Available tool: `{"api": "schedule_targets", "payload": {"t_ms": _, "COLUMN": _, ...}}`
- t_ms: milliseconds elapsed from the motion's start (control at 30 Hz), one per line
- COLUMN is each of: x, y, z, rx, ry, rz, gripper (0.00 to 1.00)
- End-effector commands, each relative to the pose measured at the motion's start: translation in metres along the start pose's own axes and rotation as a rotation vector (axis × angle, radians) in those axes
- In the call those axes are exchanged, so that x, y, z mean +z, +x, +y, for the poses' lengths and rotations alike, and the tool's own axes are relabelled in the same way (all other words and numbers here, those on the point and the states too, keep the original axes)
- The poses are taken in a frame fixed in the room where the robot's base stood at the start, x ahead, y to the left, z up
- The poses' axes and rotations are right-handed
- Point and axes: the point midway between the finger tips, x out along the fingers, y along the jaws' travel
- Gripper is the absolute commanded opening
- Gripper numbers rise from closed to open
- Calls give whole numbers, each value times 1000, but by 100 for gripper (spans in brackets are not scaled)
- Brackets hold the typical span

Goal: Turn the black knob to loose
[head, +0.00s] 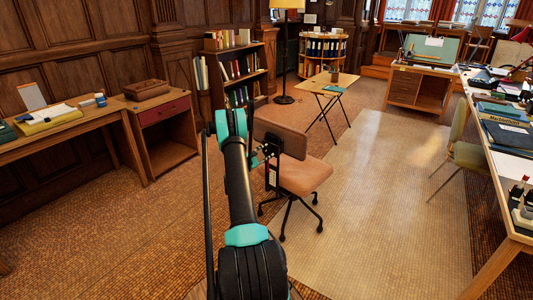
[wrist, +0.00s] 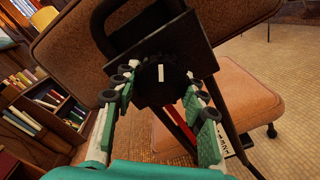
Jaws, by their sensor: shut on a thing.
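The chair's brown backrest (wrist: 235,18) and tan seat (wrist: 240,88) show behind. In the head view, my gripper (head: 266,156) is at the back of the chair (head: 303,176), and the knob is too small and covered to make out there.
A bookcase (head: 238,68) stands behind left, a small folding table (head: 331,83) behind the chair. A long desk (head: 507,150) lines the right. Floor right of the chair is clear.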

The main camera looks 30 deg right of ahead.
Motion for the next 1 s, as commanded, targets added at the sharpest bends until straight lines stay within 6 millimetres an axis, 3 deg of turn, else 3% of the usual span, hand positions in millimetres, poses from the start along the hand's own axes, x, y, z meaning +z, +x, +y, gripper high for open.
{"api": "schedule_targets", "payload": {"t_ms": 267, "x": -1, "y": -2, "z": 1, "rx": 2, "ry": -1, "rz": 2, "gripper": 13}}
{"api": "schedule_targets", "payload": {"t_ms": 300, "x": -1, "y": -2, "z": 1, "rx": 2, "ry": 0, "rz": 2, "gripper": 47}}
{"api": "schedule_targets", "payload": {"t_ms": 433, "x": -1, "y": -1, "z": 1, "rx": 1, "ry": 0, "rz": 1, "gripper": 63}}
{"api": "schedule_targets", "payload": {"t_ms": 767, "x": 0, "y": -2, "z": 0, "rx": 1, "ry": 0, "rz": 0, "gripper": 64}}
{"api": "schedule_targets", "payload": {"t_ms": 1000, "x": -1, "y": -32, "z": 1, "rx": 2, "ry": 0, "rz": 2, "gripper": 64}}
